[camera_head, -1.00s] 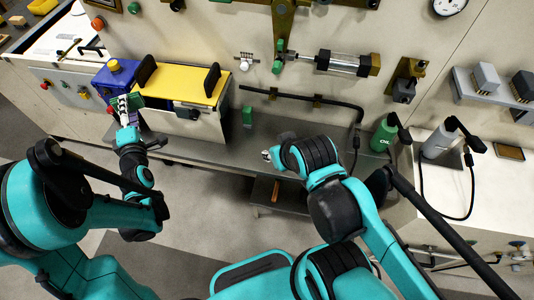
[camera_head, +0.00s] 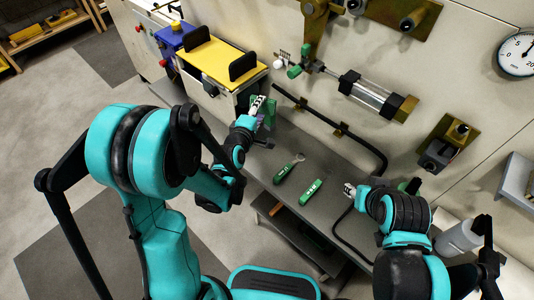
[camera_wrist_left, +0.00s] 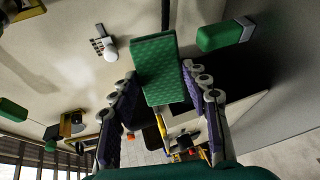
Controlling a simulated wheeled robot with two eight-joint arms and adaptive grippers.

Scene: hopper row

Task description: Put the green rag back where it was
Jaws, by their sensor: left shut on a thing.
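The green rag (camera_head: 270,112) is in my left gripper (camera_head: 257,104), in front of the right end of the yellow-topped unit and above the grey bench. In the left wrist view the green rag (camera_wrist_left: 157,62) is a flat, textured green piece between the two fingers of my left gripper (camera_wrist_left: 160,80). The gripper is shut on it, and the rag appears clear of the bench. My right gripper (camera_head: 350,190) is low over the bench at the right; its fingers are too small to judge.
The grey bench (camera_head: 337,170) carries a green-handled tool (camera_head: 288,170) and a green block with pale markings (camera_head: 311,192). The yellow-topped unit (camera_head: 220,62) with black uprights stands to the left. A black bent pipe (camera_head: 350,137) runs along the wall behind.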

